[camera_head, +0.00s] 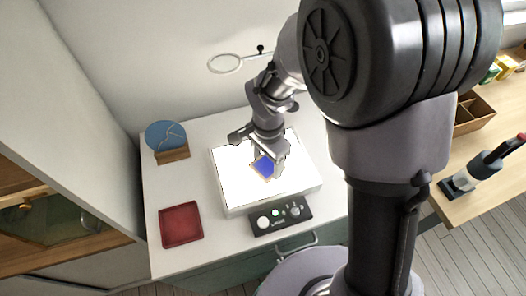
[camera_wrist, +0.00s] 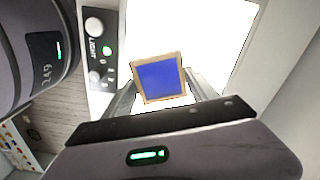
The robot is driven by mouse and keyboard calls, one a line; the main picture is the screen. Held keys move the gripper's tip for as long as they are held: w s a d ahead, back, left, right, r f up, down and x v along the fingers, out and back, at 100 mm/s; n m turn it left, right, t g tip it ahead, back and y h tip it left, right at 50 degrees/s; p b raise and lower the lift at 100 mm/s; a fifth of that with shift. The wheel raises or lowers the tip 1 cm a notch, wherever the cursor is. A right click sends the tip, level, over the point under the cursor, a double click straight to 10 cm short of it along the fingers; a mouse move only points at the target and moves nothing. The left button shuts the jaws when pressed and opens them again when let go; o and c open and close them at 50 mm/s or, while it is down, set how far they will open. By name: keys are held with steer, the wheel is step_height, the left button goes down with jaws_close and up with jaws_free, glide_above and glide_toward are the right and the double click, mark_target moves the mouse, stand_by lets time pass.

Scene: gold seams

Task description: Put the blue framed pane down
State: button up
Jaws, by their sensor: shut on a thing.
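The blue framed pane (camera_head: 264,166) is a small blue square with a thin tan frame. In the wrist view the pane (camera_wrist: 160,78) sits between the two fingers of my gripper (camera_wrist: 162,96), which is shut on it. In the head view my gripper (camera_head: 268,160) is over the bright white light panel (camera_head: 236,187), with the pane in front of the lit surface. I cannot tell whether the pane touches the panel or hangs just above it.
A control box (camera_head: 281,215) with knobs lies at the panel's front edge. A red tray (camera_head: 181,224) is at the left, and a blue disc with pale seams (camera_head: 165,135) stands in a wooden holder (camera_head: 173,156) behind it. A ring on a stand (camera_head: 226,63) is at the back.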

steer(key=s+d+r+p, duration=0.15)
steer(key=s+d, duration=0.25)
steer(key=s, duration=0.8)
steer(key=w+n, duration=0.1)
steer(key=w, duration=0.1)
steer(key=w+d+n, duration=0.1)
steer(key=w+n, duration=0.1)
steer(key=w, duration=0.1)
steer(key=w+d+n, duration=0.1)
steer(key=w, duration=0.1)
steer(key=shift+w+r, duration=0.1)
steer(key=shift+w, duration=0.05)
steer(key=w+d+n, duration=0.1)
steer(key=w+n, duration=0.1)
steer(key=w+d+n, duration=0.2)
steer(key=w, duration=0.1)
steer(key=w+d+n, duration=0.2)
steer(key=shift+w+d+r, duration=0.1)
steer(key=shift+w+r, duration=0.1)
steer(key=shift+r, duration=0.2)
steer(key=shift+s, duration=0.1)
